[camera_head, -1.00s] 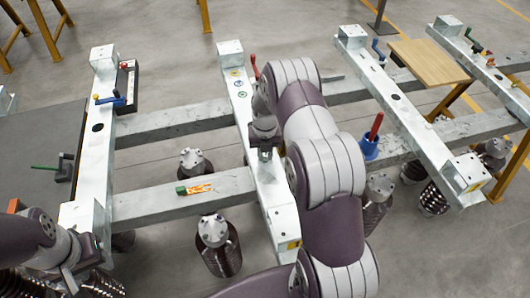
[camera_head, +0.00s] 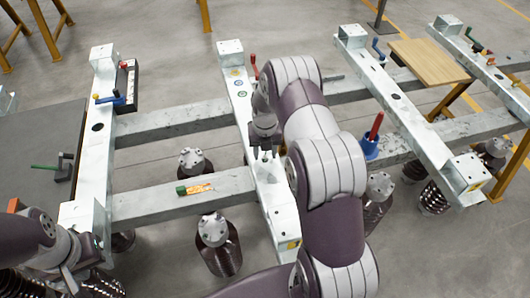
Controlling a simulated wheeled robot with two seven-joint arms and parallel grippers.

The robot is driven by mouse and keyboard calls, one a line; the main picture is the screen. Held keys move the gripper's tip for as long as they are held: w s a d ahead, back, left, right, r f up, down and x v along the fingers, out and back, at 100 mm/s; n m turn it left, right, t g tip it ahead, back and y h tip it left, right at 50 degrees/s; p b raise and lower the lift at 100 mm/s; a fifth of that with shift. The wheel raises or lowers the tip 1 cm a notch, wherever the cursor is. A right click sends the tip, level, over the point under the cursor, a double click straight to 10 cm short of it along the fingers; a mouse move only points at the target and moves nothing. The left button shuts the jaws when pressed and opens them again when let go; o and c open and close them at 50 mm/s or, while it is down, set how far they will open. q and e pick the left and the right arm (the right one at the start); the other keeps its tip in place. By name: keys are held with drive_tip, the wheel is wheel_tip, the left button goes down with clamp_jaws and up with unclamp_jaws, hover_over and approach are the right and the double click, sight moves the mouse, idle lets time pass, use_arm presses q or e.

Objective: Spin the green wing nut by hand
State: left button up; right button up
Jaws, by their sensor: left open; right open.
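I cannot clearly make out a green wing nut. Small round green and blue marks (camera_head: 239,83) lie on the middle galvanized crossbeam (camera_head: 277,205). A green-ended orange piece (camera_head: 196,189) lies on the near long beam. A green handle (camera_head: 46,167) sticks out of a dark block at the left. My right gripper (camera_head: 266,155) points down over the middle crossbeam, open; what lies under its fingertips is hidden or too small to tell. My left gripper (camera_head: 76,281) is open at the lower left, beside the near end of the left crossbeam (camera_head: 92,170).
A blue clamp with a red handle (camera_head: 371,148) stands right of my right arm. A blue lever (camera_head: 110,100) sits on the left crossbeam. A wooden board (camera_head: 428,62) rests at the upper right. Dark spring mounts (camera_head: 217,240) stand below the frame.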

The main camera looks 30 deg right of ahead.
sight(265, 155)
wheel_tip(265, 155, up, 12)
drive_tip(key=shift+b, duration=0.35)
drive_tip(key=shift+c, duration=0.4)
